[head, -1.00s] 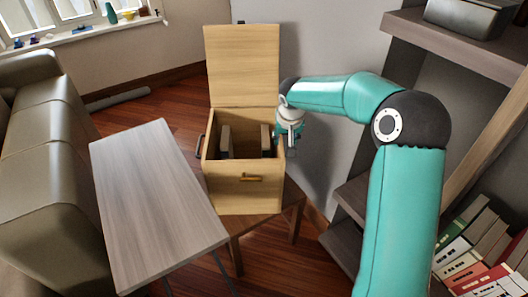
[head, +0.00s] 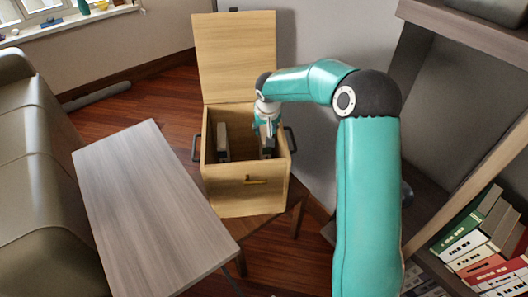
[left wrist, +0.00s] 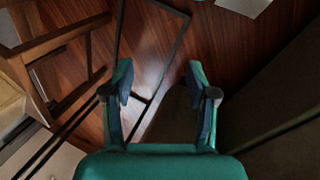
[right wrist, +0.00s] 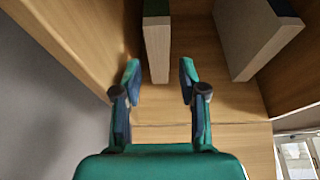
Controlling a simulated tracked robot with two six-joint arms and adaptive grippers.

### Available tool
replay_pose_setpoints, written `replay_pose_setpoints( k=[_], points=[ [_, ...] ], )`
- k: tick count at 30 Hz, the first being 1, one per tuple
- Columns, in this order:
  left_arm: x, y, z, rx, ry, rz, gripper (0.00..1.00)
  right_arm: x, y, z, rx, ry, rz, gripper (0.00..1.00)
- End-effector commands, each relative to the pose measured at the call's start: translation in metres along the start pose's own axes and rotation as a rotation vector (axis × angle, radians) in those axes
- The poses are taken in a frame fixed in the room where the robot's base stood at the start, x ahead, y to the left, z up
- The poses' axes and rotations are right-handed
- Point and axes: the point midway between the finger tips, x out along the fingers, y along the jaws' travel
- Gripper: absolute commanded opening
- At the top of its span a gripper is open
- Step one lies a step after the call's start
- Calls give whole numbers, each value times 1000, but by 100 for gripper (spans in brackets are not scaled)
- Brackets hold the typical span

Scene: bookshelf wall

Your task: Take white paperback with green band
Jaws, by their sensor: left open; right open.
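A thin pale book (right wrist: 158,50) with a dark green band at its far end stands in the wooden box, seen in the right wrist view. It fits the white paperback with green band, though it looks grey in shadow. My right gripper (right wrist: 159,78) is open, with its fingertips on either side of the book's near end, closer on the left; I cannot tell whether they touch. In the head view my right gripper (head: 266,132) reaches into the right side of the open box (head: 245,195). My left gripper (left wrist: 160,78) is open and empty above the floor, outside the head view.
A second book (right wrist: 255,38) stands apart in the box, at the right in the right wrist view. The box's raised lid (head: 235,55) is behind the opening. A bare grey table (head: 150,205) is left of the box. Shelved books (head: 485,245) are at lower right.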

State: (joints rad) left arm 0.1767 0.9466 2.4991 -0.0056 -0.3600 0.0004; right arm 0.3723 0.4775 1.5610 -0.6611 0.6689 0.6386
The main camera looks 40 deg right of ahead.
Motion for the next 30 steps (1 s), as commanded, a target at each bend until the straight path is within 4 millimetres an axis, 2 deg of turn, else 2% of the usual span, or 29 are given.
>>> replay_pose_setpoints(
  k=[1,6,16,24,30],
  points=[
    [3,-1,0,0,0,0,58,14,1,1,2,-3,2,42],
    [7,-2,0,0,0,0,58,43,2,0,4,-1,1,42],
    [9,-3,0,0,0,0,58,67,3,0,4,-1,2,42],
    [14,-5,0,0,0,0,58,105,4,1,5,-1,3,42],
    [14,-5,0,0,0,0,58,112,4,0,5,0,2,42]
  ],
)
